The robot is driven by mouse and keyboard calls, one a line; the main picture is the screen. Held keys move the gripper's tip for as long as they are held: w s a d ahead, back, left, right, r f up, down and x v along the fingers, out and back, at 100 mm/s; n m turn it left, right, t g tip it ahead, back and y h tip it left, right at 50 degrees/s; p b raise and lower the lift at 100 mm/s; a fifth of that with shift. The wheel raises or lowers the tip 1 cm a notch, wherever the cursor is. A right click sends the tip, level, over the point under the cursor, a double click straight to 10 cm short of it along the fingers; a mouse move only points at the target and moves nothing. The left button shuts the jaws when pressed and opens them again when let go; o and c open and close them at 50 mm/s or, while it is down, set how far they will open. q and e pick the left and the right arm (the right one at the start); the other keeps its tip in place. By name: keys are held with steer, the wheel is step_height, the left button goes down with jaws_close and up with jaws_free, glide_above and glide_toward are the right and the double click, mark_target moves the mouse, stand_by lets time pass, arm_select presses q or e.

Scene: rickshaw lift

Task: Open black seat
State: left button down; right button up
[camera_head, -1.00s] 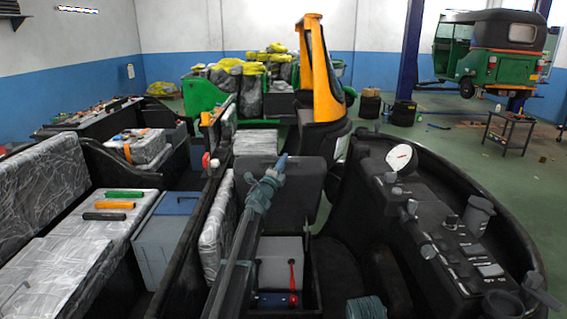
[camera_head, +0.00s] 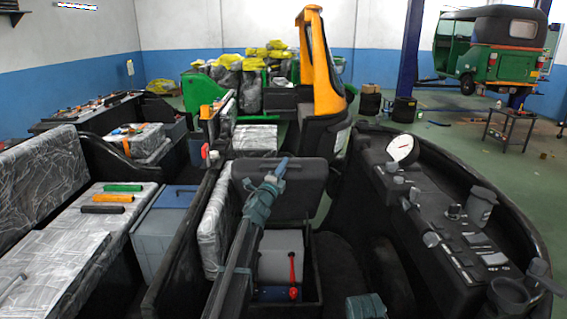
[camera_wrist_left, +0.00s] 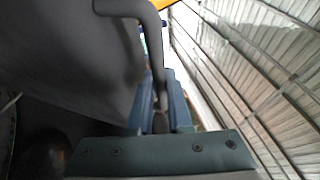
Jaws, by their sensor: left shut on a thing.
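The black seat (camera_head: 300,178) stands tipped up above an open compartment in the middle of the head view. My left gripper (camera_head: 274,172) is in front of the seat panel, its arm rising from the lower edge. In the left wrist view, the blue-grey fingers of my left gripper (camera_wrist_left: 161,108) are shut on a dark bent handle (camera_wrist_left: 151,35) beside the broad dark seat panel (camera_wrist_left: 70,60). A teal part at the bottom edge of the head view looks like my right gripper (camera_head: 366,307); its fingers cannot be made out.
The open compartment holds a grey box (camera_head: 280,255) and a red-handled tool (camera_head: 293,275). A dashboard (camera_head: 440,235) with a gauge lies at right. A patterned seat (camera_head: 75,240) with coloured tools lies at left. An orange pillar (camera_head: 322,70) stands behind.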

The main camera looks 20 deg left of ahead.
arm_select(q)
steer(key=c, duration=1.1)
jaws_free()
steer(key=shift+s+f, duration=0.1)
steer(key=b+v, duration=0.3)
steer(key=v, duration=1)
steer(key=shift+s+a, duration=0.1)
steer(key=shift+s, duration=0.2)
